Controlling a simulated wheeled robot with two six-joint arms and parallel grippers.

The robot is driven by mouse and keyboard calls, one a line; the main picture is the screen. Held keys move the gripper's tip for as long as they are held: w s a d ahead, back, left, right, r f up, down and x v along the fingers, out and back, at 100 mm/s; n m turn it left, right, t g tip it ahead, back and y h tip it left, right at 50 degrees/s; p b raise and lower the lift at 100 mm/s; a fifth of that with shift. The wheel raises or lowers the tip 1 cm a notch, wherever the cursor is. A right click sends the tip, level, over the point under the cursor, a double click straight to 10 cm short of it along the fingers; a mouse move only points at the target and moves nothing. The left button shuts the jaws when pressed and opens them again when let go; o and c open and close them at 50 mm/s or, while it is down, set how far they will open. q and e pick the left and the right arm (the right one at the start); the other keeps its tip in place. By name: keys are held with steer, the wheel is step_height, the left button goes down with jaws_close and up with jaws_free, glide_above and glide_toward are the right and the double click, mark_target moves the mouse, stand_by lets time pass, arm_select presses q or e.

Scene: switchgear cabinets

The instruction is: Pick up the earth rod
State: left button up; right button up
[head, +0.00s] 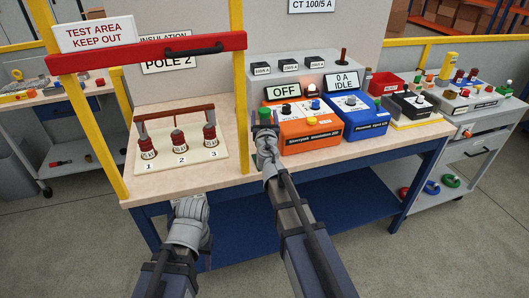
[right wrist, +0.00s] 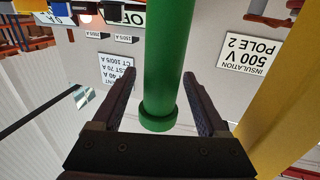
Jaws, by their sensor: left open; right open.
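The earth rod is a green cylinder (right wrist: 168,60) with a wider collar at one end. In the right wrist view it stands between the two spread fingers of my right gripper (right wrist: 160,100), with a clear gap on the left and a smaller one on the right. My left gripper (head: 190,207) is empty, low in front of the bench, away from the rod.
A yellow post (head: 240,110) stands close beside my right gripper. A red barrier bar (head: 150,53) crosses at the left above a board with three insulators (head: 178,145). An orange test unit (head: 308,132) and a blue one (head: 358,118) stand just right of my right gripper.

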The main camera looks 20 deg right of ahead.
steer(key=shift+w+d, duration=0.1)
steer(key=shift+w, duration=0.55)
steer(key=shift+c, duration=0.2)
jaws_close()
stand_by(0.8)
